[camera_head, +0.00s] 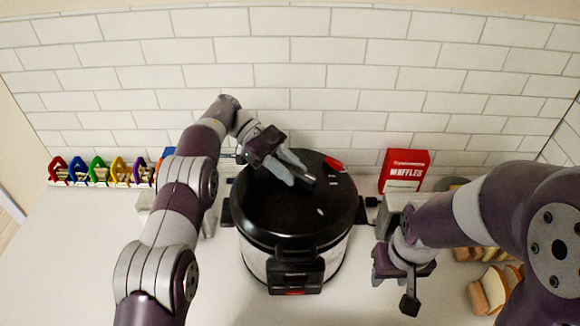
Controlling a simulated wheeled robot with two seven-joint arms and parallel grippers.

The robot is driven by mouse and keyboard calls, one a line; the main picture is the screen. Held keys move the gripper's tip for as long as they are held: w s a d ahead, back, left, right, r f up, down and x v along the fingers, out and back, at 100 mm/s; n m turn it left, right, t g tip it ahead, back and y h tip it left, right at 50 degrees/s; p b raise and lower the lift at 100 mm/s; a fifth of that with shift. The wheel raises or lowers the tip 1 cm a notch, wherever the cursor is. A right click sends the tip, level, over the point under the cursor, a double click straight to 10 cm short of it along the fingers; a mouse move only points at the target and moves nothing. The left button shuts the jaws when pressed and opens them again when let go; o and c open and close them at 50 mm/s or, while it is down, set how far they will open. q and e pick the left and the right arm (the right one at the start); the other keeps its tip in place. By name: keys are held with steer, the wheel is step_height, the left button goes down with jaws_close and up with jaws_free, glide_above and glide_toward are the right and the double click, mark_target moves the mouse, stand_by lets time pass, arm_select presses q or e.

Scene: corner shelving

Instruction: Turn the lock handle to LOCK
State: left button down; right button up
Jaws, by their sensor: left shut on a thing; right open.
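A round cooker with a black lid (270,215) and a pale metal body (252,262) stands in the middle of the counter. My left gripper (297,172) is over the far part of the lid, its fingers shut on a small dark piece, which appears to be the lock handle (307,181). The fingers hide much of this handle, and I cannot tell its exact setting. A red mark (333,164) and small pale markings show on the lid to the right of the fingers. My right gripper (403,291) is open and empty, right of the cooker.
A red waffles box (404,171) stands against the tiled wall behind, right of the cooker. A row of coloured clips or holders (97,173) stands at the left. Bread slices (494,286) lie at the right. The counter's front left is clear.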

mark_target(298, 171)
arm_select(q)
steer(key=c, duration=0.9)
jaws_free()
steer(key=shift+r+b, duration=0.3)
step_height(298, 171, up, 3)
steer(key=shift+r, duration=0.2)
steer(key=shift+s+d+r+b, duration=0.15)
steer(key=shift+s+d+b, duration=0.15)
steer(key=shift+d+b, duration=0.25)
steer(key=shift+s+d+r+b, duration=0.15)
steer(key=shift+s+d+b, duration=0.15)
steer(key=shift+b, duration=0.35)
steer(key=s+d+r, duration=0.1)
steer(key=d+r, duration=0.1)
steer(key=s+d+r+b, duration=0.1)
steer(key=s+d+r, duration=0.1)
steer(key=d, duration=0.1)
steer(key=s+d+r+b, duration=0.1)
steer(key=d+r, duration=0.1)
steer(key=d, duration=0.1)
steer(key=shift+s+d+r, duration=0.15)
steer(key=shift+s+r, duration=0.05)
steer(key=shift+s, duration=0.15)
